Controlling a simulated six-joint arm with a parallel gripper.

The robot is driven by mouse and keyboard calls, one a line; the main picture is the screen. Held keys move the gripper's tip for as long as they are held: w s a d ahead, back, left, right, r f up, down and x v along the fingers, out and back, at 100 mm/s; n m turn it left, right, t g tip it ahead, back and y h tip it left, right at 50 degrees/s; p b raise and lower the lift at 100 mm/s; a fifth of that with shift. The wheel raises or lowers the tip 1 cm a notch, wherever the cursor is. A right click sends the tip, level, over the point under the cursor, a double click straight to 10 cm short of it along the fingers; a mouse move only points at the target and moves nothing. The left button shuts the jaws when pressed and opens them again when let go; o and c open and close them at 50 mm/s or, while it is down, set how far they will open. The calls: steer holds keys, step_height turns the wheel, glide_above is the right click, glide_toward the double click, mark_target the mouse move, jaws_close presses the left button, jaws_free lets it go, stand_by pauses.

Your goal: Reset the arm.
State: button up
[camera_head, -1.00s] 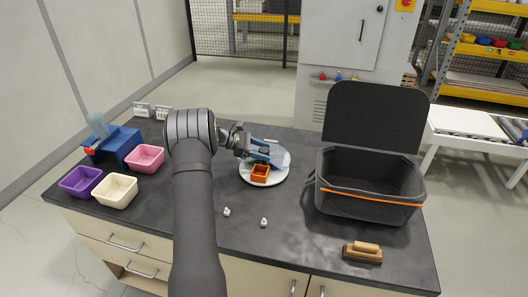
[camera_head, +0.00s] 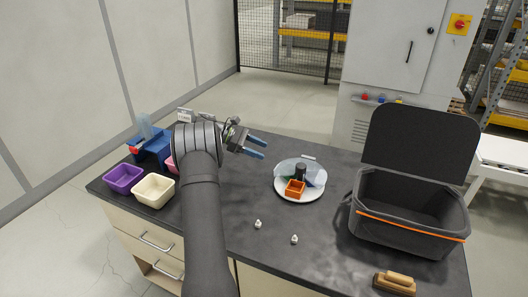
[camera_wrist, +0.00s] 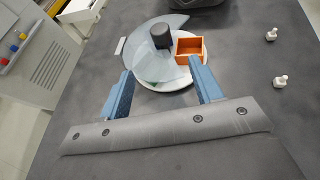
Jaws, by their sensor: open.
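My gripper (camera_head: 257,148) is open and empty, with two blue fingers apart in the air above the dark worktop (camera_head: 250,195). In the head view it is left of a round white plate (camera_head: 309,194). On the plate are a small orange box (camera_head: 295,188), a clear curved sheet and a black cylinder (camera_head: 300,172). In the wrist view the open fingers (camera_wrist: 162,92) show in front of the plate (camera_wrist: 160,88), with the orange box (camera_wrist: 190,47) and the black cylinder (camera_wrist: 160,35) beyond them. The fingers hold nothing.
A dark open-lidded bin (camera_head: 408,235) stands at the right, with a wooden-backed brush (camera_head: 395,283) in front. Purple (camera_head: 123,178) and cream (camera_head: 153,190) bins and a blue holder (camera_head: 150,150) are at the left. Two small white pieces (camera_head: 258,224) (camera_head: 294,239) lie near the front.

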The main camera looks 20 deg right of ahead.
mark_target(298, 167)
steer(key=x, duration=1.7)
steer(key=shift+s+d, duration=0.2)
steer(key=v, duration=1.8)
steer(key=x, duration=1.7)
steer(key=shift+s+d+f, duration=0.15)
steer(key=shift+d, duration=0.25)
steer(key=n+t+h, duration=0.1)
steer(key=n+t, duration=0.5)
steer(key=t, duration=0.1)
steer(key=shift+s+n+h, duration=0.1)
steer(key=shift+n+h, duration=0.3)
steer(key=v, duration=0.9)
steer(key=shift+s+t, duration=0.2)
steer(key=shift+t, duration=0.2)
